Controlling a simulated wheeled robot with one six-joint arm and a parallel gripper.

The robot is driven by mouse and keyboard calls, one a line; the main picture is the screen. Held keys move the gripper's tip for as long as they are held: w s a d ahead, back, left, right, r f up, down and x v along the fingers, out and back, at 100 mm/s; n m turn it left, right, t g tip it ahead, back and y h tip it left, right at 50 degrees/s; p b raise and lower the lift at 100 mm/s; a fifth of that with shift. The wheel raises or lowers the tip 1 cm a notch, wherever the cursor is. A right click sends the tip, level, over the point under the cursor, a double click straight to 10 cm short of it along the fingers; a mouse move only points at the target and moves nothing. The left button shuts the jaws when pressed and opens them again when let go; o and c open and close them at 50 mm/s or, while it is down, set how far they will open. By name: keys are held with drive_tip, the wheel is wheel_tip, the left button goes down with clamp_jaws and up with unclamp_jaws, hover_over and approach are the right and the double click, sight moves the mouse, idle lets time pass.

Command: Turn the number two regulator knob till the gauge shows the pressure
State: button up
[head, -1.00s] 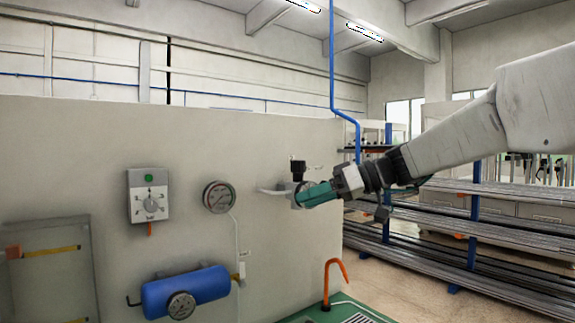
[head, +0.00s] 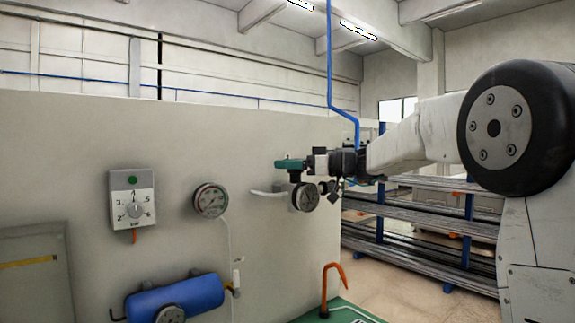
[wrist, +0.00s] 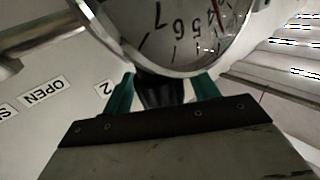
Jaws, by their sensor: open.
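The regulator's round gauge (head: 305,197) sits on the wall panel at the end of a pale pipe. In the wrist view its dial (wrist: 180,35) is upside down and cut off by the top edge; 5, 6 and 7 show, with a red mark at the right. A black ribbed knob (wrist: 160,92) stands between the teal fingers of my gripper (wrist: 163,88). The fingers are open around it; I cannot tell whether they touch it. A label "2" (wrist: 104,88) is beside it. In the head view my gripper (head: 290,163) is just above the gauge and hides the knob.
A grey box (head: 132,198) with a numbered dial and green light, a second gauge (head: 210,200) and a blue cylinder (head: 175,297) are on the panel at left. An orange hook (head: 333,285) stands below. A rack of long bars (head: 420,230) is at right.

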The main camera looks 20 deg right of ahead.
drive_tip(key=shift+w+a, duration=0.1)
drive_tip(key=shift+a, duration=0.15)
drive_tip(key=shift+c, duration=0.2)
drive_tip(key=c, duration=0.9)
drive_tip(key=shift+c, duration=0.2)
